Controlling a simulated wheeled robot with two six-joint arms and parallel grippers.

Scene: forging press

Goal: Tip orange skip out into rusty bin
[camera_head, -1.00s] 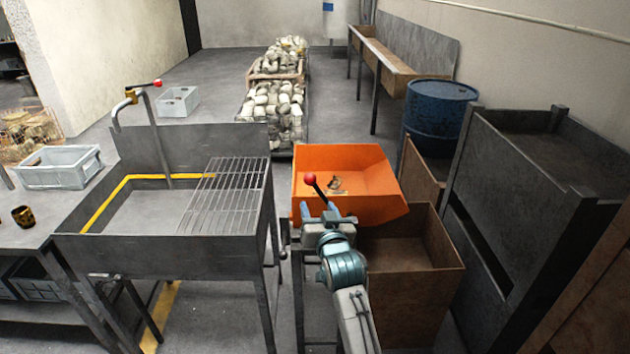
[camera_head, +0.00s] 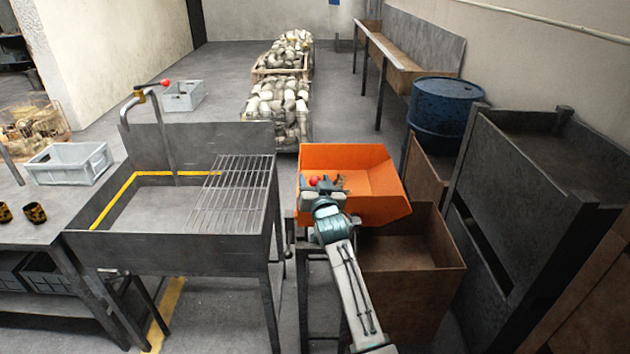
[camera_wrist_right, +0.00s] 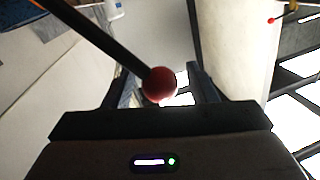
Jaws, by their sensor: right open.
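The orange skip (camera_head: 372,182) sits level on a stand, its open side up and some small dark pieces inside. The rusty bin (camera_head: 425,280) stands below and to the right of it, with a bare floor where I can see in. The skip's lever ends in a red knob (camera_head: 315,181). My right gripper (camera_head: 325,195) is at the knob, its arm hiding the lever's lower part and some of the stand. In the right wrist view the red knob (camera_wrist_right: 159,84) lies between the open fingers (camera_wrist_right: 166,80), with the dark lever running to the upper left. My left gripper is not in view.
A grey metal sink with a rack (camera_head: 235,195) stands close on the left. Dark stacked steel boxes (camera_head: 525,200) and a blue drum (camera_head: 443,115) are on the right. Bins of pale lumps (camera_head: 277,105) stand behind the skip.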

